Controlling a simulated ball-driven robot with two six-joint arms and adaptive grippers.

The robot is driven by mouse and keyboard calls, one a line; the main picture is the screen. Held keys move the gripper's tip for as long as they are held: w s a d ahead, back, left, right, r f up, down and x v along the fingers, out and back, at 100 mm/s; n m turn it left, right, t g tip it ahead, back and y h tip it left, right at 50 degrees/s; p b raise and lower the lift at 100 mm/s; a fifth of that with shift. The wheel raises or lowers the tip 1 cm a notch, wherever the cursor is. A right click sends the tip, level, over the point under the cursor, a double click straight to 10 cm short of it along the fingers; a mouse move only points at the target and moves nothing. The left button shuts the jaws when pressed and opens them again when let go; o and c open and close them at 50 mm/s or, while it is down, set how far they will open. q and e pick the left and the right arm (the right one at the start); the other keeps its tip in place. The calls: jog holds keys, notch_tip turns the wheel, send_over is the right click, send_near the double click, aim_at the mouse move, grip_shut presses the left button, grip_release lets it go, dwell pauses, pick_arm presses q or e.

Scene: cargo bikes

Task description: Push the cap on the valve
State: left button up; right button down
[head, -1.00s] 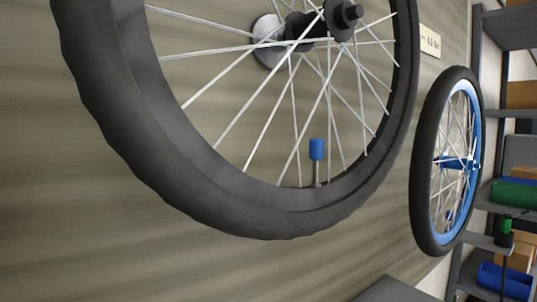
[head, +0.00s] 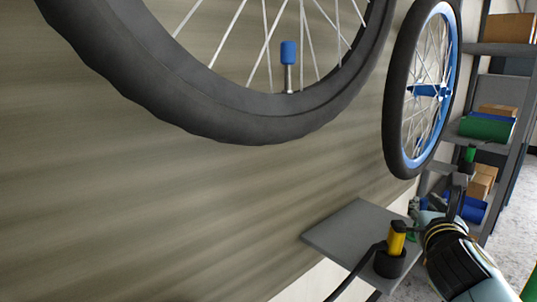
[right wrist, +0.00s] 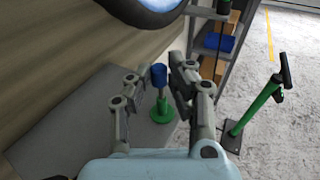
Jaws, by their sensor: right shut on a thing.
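The valve (head: 288,80) is a short silver stem rising from the inner rim of the large near wheel. A blue cap (head: 288,52) sits upright at its top; how firmly it sits cannot be told. My right gripper (head: 413,205) is low and right of the valve, well apart from it, by the grey shelf board. In the right wrist view its fingers (right wrist: 155,72) stand either side of a blue-and-green piece (right wrist: 159,77), a blue cylinder above a green foot. They are shut on it, though the contact is not clear. My left gripper is not in view.
The grey shelf board (head: 345,232) juts from the wall below the wheels. A second wheel with a blue rim (head: 446,45) hangs right. A green floor pump (right wrist: 262,100) stands on the floor.

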jog(key=shift+w, duration=0.25)
